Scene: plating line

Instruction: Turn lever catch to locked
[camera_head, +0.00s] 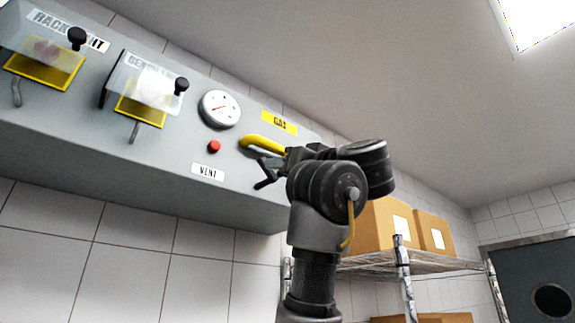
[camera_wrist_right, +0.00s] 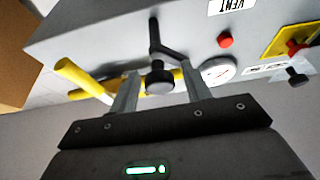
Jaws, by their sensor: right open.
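The lever catch appears to be a black forked lever (camera_wrist_right: 155,42) with a round knob (camera_wrist_right: 160,78) on the grey panel. In the right wrist view it stands between the two fingers of my right gripper (camera_wrist_right: 160,84). The fingers are apart, one on each side of the knob, and I cannot tell whether they touch it. In the head view my right gripper (camera_head: 274,163) is at the panel's right end, beside a yellow handle (camera_head: 262,144) that also shows in the wrist view (camera_wrist_right: 82,80). My wrist hides part of the lever there. My left gripper is out of view.
The grey panel (camera_head: 60,128) carries a gauge (camera_head: 220,108), a red button (camera_head: 214,146), a VENT label (camera_head: 207,172) and two clear covers (camera_head: 143,77) over yellow plates. A wire shelf (camera_head: 385,261) with cardboard boxes (camera_head: 383,225) stands at right. Below the panel is tiled wall.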

